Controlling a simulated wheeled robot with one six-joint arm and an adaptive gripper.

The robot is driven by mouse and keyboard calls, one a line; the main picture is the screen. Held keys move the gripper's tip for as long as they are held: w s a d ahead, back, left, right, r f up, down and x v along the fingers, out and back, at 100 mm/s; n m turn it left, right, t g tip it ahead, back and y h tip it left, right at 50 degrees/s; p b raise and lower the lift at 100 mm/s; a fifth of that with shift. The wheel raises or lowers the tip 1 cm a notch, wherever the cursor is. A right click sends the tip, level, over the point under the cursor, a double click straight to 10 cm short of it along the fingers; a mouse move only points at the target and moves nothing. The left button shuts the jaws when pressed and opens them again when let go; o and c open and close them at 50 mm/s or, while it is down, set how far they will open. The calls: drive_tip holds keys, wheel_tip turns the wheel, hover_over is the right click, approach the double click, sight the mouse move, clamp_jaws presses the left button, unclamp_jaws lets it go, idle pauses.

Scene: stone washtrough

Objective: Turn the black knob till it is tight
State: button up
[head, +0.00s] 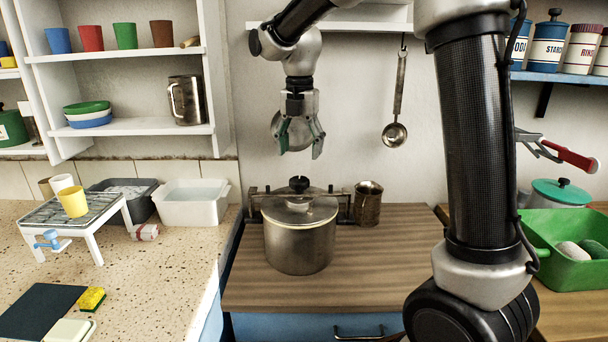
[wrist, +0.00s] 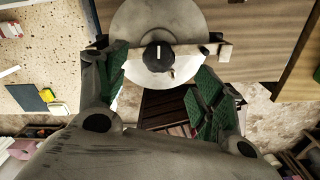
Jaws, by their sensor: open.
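The black knob (head: 300,184) sits on top of the lid of a steel pot (head: 299,245) on the wooden counter. In the wrist view the knob (wrist: 158,57) is round with a short white line on it, and a pale bar (wrist: 190,50) runs across the lid beneath it. My gripper (head: 300,153) hangs pointing down above the knob, apart from it. Its green-padded fingers are spread open with nothing between them. In the wrist view my gripper (wrist: 162,78) has one finger on each side, with the knob seen between and beyond the tips.
A steel cup (head: 368,204) stands right of the pot, and a ladle (head: 396,110) hangs on the wall behind. A white tub (head: 193,203) and a small white rack (head: 75,215) stand on the left worktop. A green bin (head: 565,250) is at right. The counter before the pot is clear.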

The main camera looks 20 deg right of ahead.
sight(300, 178)
wheel_tip(300, 178, down, 8)
drive_tip(key=shift+r, duration=0.15)
idle(0.3)
drive_tip(key=c, duration=1)
